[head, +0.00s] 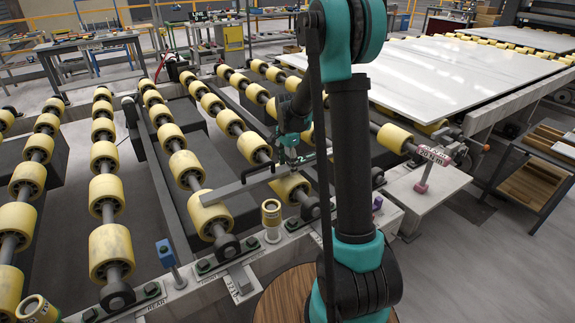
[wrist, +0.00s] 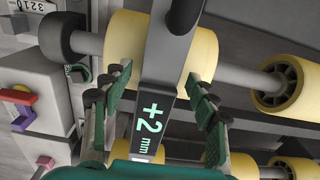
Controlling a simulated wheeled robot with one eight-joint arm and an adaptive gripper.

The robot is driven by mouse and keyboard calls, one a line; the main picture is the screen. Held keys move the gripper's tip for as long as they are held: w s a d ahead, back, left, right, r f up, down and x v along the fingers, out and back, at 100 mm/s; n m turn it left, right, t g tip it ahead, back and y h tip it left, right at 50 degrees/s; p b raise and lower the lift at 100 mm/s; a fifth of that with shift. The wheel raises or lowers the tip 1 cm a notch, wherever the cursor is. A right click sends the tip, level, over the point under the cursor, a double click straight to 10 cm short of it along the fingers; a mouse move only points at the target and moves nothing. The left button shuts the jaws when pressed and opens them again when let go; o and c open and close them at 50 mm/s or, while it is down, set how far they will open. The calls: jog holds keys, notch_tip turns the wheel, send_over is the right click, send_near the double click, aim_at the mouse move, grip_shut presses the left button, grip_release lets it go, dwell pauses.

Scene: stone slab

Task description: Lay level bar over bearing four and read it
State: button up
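The level bar (head: 240,185) is a long grey bar lying across the tops of yellow rollers near the front rail. In the wrist view, the level bar (wrist: 163,80) crosses a yellow roller (wrist: 203,52), and its dark display reads "+2 mm" in green. My gripper (head: 290,160) is low over the bar's right part. In the wrist view my gripper (wrist: 160,80) has its green-padded fingers either side of the bar, with a gap showing on the left. Dark bearings (head: 228,246) sit at the roller ends along the rail; I cannot tell which is bearing four.
A blue-topped tool (head: 168,252) and a yellow-topped post (head: 271,218) stand by the front rail. A pink-handled tool marked "20 N m" (head: 432,154) is at right. A large white slab (head: 440,75) lies behind. A round wooden top (head: 285,297) is at bottom.

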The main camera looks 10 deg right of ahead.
aim_at(287, 167)
jog(key=shift+r, duration=0.1)
notch_tip(287, 167, up, 11)
jog(key=s+d+f+n+t, duration=0.1)
jog(key=s+f+n, duration=0.2)
jog(key=s, duration=0.6)
jog(key=s+d+f+n+t, duration=0.1)
jog(key=s+f+n, duration=0.2)
jog(key=s+n, duration=0.3)
jog(key=s+d+f+n+t, duration=0.2)
jog(key=s+f+n, duration=0.1)
jog(key=s, duration=1)
jog(key=shift+f+n, duration=0.4)
jog(key=shift+n, duration=0.4)
